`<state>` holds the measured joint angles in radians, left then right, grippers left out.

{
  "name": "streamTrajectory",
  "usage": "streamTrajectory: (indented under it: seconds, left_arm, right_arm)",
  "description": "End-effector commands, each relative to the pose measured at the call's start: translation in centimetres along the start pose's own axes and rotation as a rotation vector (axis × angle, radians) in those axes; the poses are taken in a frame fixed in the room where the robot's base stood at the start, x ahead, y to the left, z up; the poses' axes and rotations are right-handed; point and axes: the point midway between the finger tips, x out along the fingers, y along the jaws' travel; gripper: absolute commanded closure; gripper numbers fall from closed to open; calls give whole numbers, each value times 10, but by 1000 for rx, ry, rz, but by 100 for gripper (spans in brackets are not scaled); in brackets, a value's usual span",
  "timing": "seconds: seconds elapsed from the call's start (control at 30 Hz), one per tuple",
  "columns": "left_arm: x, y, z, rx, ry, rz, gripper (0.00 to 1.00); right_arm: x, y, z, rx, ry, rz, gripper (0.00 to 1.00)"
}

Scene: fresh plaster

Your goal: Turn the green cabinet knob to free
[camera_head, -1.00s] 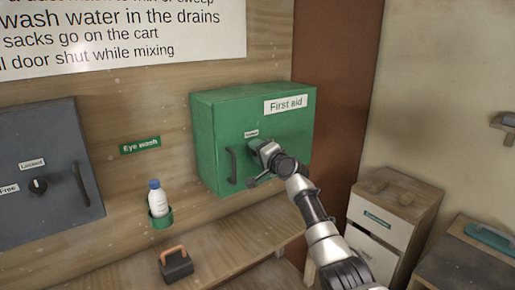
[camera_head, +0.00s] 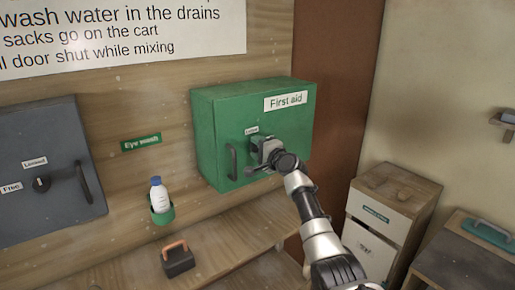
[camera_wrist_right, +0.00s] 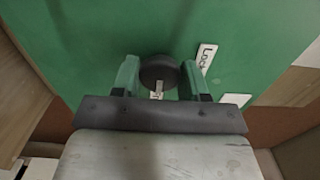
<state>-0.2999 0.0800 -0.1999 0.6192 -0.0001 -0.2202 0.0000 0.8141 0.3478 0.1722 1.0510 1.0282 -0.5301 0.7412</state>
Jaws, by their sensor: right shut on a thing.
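The green cabinet (camera_head: 255,128) with a "First aid" label hangs on the wooden wall. A dark handle (camera_head: 232,162) is on the left of its front. My right gripper (camera_head: 264,149) is at the front of the cabinet. In the right wrist view, its two green-tipped fingers (camera_wrist_right: 160,82) are on either side of the round dark knob (camera_wrist_right: 158,68) and shut on it. A white "Locked" label (camera_wrist_right: 205,58) is beside the knob there, tilted in that view. The knob is mostly hidden by the gripper in the head view. My left gripper is not in view.
A grey cabinet (camera_head: 38,190) with its own knob and handle hangs at left. An eye wash bottle (camera_head: 158,196) stands in a green holder. A dark block with an orange handle (camera_head: 177,258) sits on the wooden bench (camera_head: 225,245). White-fronted drawers (camera_head: 375,238) stand at right.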

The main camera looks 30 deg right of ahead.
Motion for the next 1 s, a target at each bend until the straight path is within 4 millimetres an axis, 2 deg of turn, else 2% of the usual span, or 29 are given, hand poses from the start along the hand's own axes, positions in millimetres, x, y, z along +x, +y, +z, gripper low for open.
streamTrajectory:
  seconds: [0.07, 0.1, 0.27, 0.67, 0.87, 1.0]
  left_arm:
    - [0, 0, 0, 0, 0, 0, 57]
    - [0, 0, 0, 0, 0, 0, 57]
    - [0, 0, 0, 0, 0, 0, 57]
    - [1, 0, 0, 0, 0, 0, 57]
    - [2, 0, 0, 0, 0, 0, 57]
    - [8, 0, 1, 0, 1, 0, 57]
  right_arm:
    - [0, 0, 0, 5, 1, -2, 99]
    - [0, 0, 0, 5, 1, -2, 55]
    - [0, 0, 0, 4, 0, -1, 31]
    - [-5, 1, 0, 3, -1, 0, 31]
    - [-28, 2, 0, -2, 0, 0, 31]
    - [-50, 2, 0, -1, 0, -2, 31]
